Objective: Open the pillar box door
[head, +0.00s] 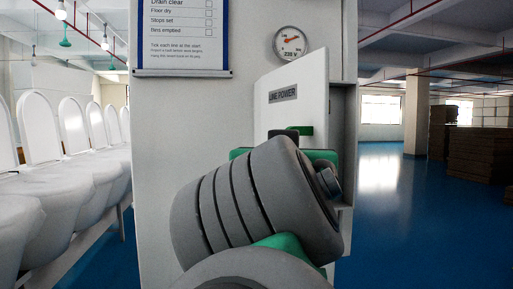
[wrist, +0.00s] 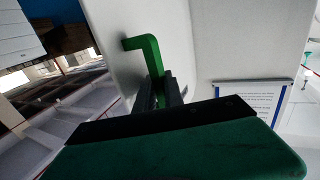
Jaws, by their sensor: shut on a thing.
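The pillar box door (head: 291,80) is a white panel with a dark "LINE POWER" label in the head view. It stands partly open, with its right edge swung out toward me and the grey box (head: 346,120) showing behind that edge. A green bar handle (wrist: 150,52) sticks out from the door face in the wrist view. A bit of the handle (head: 307,131) also shows above my wrist in the head view. My gripper (wrist: 160,92) is shut on the handle. My arm hides the lower door and most of the gripper in the head view.
The white pillar (head: 190,120) carries a checklist board (head: 183,35) and a round gauge (head: 291,41). A row of white toilets (head: 75,165) stands at the left. Stacked brown boxes (head: 480,140) stand far right. The blue floor (head: 400,220) at the right is clear.

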